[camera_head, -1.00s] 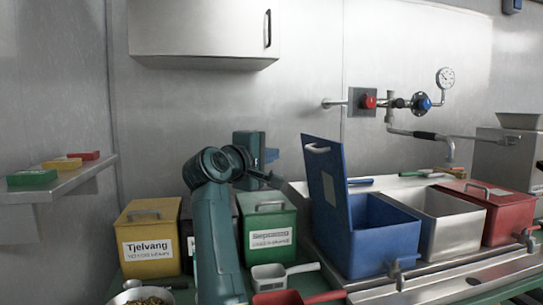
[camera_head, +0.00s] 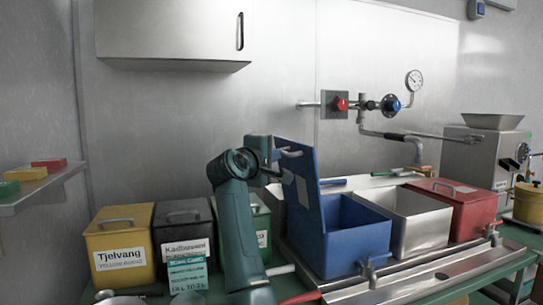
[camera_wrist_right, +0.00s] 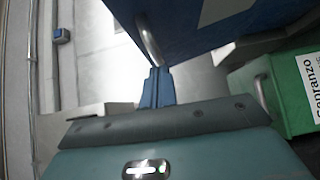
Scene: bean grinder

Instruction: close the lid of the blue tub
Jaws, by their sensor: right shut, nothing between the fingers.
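The blue tub (camera_head: 355,245) stands open in the row on the metal counter. Its blue lid (camera_head: 303,200) stands raised on the tub's left side, tilted a little to the left, with a light handle near its top. My right gripper (camera_head: 277,172) is just left of the lid's upper part. In the right wrist view my shut, empty fingers (camera_wrist_right: 156,88) are close to the lid's handle (camera_wrist_right: 148,40); I cannot tell if they touch the lid (camera_wrist_right: 195,22). My left gripper is not in view.
An open steel tub (camera_head: 412,222) and a red lidded tub (camera_head: 465,208) stand to the right. Yellow (camera_head: 119,255), black (camera_head: 184,228) and green (camera_head: 262,222) boxes stand to the left. A tap (camera_head: 370,268) sticks out in front of the blue tub.

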